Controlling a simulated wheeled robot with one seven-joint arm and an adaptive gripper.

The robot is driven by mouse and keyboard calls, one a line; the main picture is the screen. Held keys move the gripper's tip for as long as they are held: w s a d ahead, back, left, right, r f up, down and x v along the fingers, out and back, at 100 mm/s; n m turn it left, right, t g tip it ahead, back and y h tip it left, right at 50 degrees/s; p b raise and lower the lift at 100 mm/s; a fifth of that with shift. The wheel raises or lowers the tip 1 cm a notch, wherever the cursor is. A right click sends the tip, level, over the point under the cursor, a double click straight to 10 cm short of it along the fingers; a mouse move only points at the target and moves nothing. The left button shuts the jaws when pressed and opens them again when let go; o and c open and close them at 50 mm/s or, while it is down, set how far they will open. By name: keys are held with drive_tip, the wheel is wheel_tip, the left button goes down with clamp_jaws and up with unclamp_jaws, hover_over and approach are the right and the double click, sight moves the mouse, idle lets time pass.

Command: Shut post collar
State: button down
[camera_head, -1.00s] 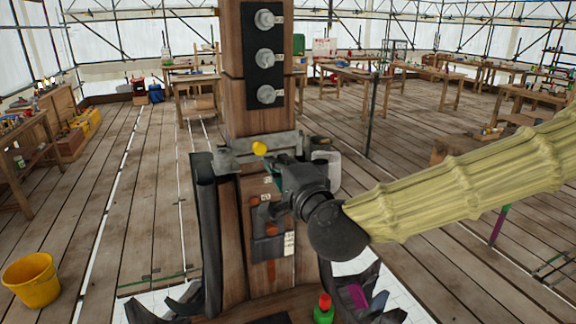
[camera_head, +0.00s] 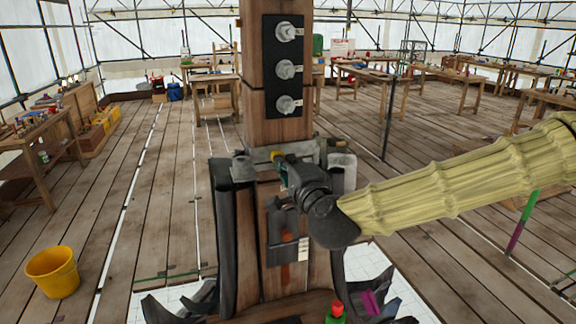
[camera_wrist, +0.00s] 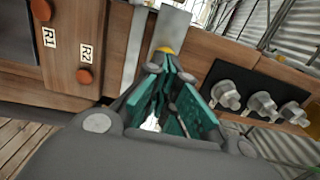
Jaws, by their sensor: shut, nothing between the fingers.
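The grey metal post collar (camera_head: 242,166) sits around the wooden post (camera_head: 278,120), just below its dark panel. A yellow knob (camera_head: 276,155) shows at the collar's front, partly covered by my gripper. My gripper (camera_head: 282,168) is in front of the collar, with its fingertips at or very close to the knob. In the wrist view, the teal fingers (camera_wrist: 165,66) converge just below the yellow knob (camera_wrist: 165,49) and hold nothing. The collar's metal plate (camera_wrist: 172,28) lies behind it. My arm hides the collar's right front, and I cannot tell whether the collar is fully closed.
The dark panel (camera_head: 283,66) carries several grey knobs above the collar. Labels and orange-brown knobs (camera_wrist: 84,76) are on the post below. A red-and-green bottle (camera_head: 335,314) stands at the base. A yellow bucket (camera_head: 53,273) is on the left floor. Workbenches line the back.

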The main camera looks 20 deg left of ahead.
drive_tip(key=shift+w+a+r+b, duration=0.15)
drive_tip(key=shift+w+a+b, duration=0.1)
drive_tip(key=shift+b, duration=0.1)
drive_tip(key=shift+s, duration=0.1)
